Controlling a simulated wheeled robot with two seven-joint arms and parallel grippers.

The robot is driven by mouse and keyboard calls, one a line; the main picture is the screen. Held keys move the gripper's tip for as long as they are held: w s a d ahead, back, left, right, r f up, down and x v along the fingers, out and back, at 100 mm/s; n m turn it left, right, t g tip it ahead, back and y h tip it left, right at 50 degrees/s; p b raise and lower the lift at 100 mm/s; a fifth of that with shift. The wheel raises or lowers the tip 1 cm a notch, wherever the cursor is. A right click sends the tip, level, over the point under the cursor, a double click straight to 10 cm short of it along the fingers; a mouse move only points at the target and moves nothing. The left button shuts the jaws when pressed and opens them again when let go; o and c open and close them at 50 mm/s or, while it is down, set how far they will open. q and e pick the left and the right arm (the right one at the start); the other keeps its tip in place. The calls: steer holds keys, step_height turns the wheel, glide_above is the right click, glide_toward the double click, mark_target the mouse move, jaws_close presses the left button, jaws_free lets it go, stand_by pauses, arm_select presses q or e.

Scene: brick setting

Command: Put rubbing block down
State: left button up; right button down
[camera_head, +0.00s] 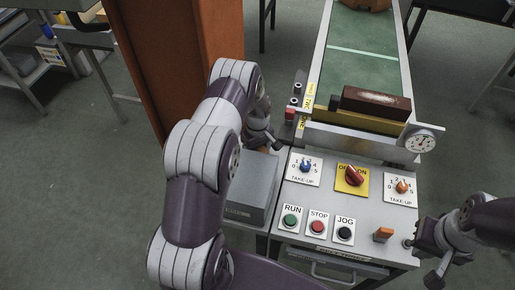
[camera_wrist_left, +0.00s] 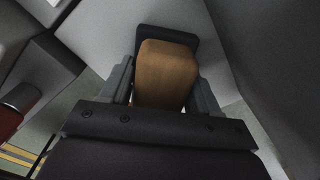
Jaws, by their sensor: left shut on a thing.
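The rubbing block (camera_wrist_left: 166,75) shows in the left wrist view as a tan, rounded block with a dark piece at its far end. My left gripper (camera_wrist_left: 160,92) is shut on it, with one finger on each side. In the head view my left gripper (camera_head: 264,138) is left of the machine, above the grey box, and my arm partly hides it; the block cannot be made out there. My right gripper (camera_head: 420,260) is at the lower right, beside the control panel's corner; its fingers look apart and nothing shows between them.
The control panel (camera_head: 331,207) has knobs and buttons, with an orange switch (camera_head: 383,234) near the right gripper. A grey box (camera_head: 252,187) stands left of it. A dark brown block (camera_head: 376,102) lies at the green belt's (camera_head: 358,68) near end, beside a round gauge (camera_head: 420,144).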

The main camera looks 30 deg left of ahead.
arm_select(q)
steer(key=shift+w+a+f, duration=0.1)
steer(key=shift+f, duration=0.15)
steer(key=o, duration=1.1)
steer(key=shift+f, duration=0.1)
